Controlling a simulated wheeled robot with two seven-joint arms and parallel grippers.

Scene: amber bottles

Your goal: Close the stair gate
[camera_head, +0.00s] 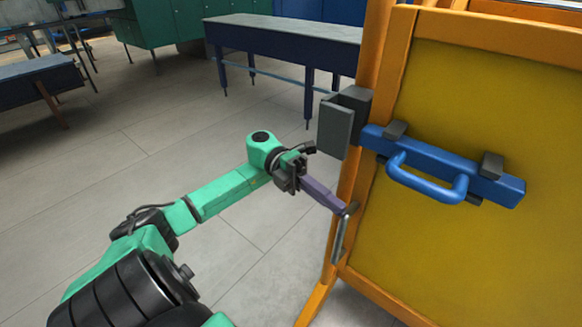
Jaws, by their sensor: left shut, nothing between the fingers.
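The stair gate (470,90) is a mustard-yellow panel in an orange frame at the right. A blue sliding bolt (440,165) with a blue loop handle (425,187) sits in dark grey brackets on its face. A dark grey catch (337,125) is at the orange post, close to the bolt's left end. I cannot tell if the bolt is inside it. A thin grey metal handle (341,238) is low on the gate's left edge. My left gripper (343,207), with purple fingers, is shut, its tips at the top of that handle. Contact is unclear. My right gripper is out of view.
A long dark blue table (285,32) stands behind, left of the post. Green cabinets (160,22) and a low dark bench (38,80) are at the back left. The grey tiled floor (110,160) between is clear.

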